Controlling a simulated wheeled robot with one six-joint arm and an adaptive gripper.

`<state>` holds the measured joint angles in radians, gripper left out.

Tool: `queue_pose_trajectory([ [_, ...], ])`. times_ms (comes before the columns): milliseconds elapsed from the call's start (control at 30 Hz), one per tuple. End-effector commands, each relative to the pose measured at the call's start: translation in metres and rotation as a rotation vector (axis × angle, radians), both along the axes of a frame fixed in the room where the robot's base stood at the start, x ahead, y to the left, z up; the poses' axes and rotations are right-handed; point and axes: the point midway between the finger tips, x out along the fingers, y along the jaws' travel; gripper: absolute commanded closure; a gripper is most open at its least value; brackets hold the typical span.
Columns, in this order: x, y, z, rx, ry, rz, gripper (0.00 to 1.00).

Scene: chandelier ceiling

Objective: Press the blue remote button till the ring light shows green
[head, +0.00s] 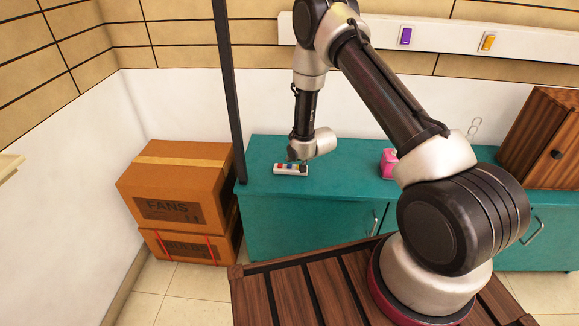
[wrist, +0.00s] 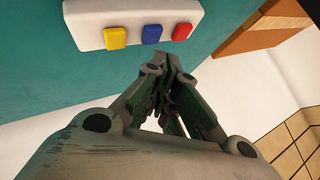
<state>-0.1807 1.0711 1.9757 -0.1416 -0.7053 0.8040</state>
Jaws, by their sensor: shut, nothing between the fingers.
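The white remote (head: 290,170) lies on the teal cabinet top, below my gripper in the head view. In the wrist view the remote (wrist: 84,14) shows a yellow button (wrist: 115,38), the blue button (wrist: 151,34) and a red button (wrist: 182,32) in a row. My gripper (wrist: 172,60) is shut and empty. Its fingertips appear just below the gap between the blue and red buttons in the wrist view; I cannot tell whether they touch the remote. In the head view my gripper (head: 299,161) is small and partly hidden. I see no lit ring light.
The teal cabinet (head: 350,152) also carries a pink object (head: 388,162) and a brown wooden box (head: 545,140). Stacked cardboard boxes (head: 175,170) stand left of it, beside a dark post (head: 230,90). Purple (head: 406,36) and orange (head: 487,43) wall switches are above.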

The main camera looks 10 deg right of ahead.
Motion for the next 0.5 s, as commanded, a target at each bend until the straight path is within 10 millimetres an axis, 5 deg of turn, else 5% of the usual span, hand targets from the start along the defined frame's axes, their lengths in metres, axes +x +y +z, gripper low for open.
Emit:
queue_pose_trajectory([
  [500, 0.0, 0.0, 0.046, 0.001, -0.001, 0.001, 1.0],
])
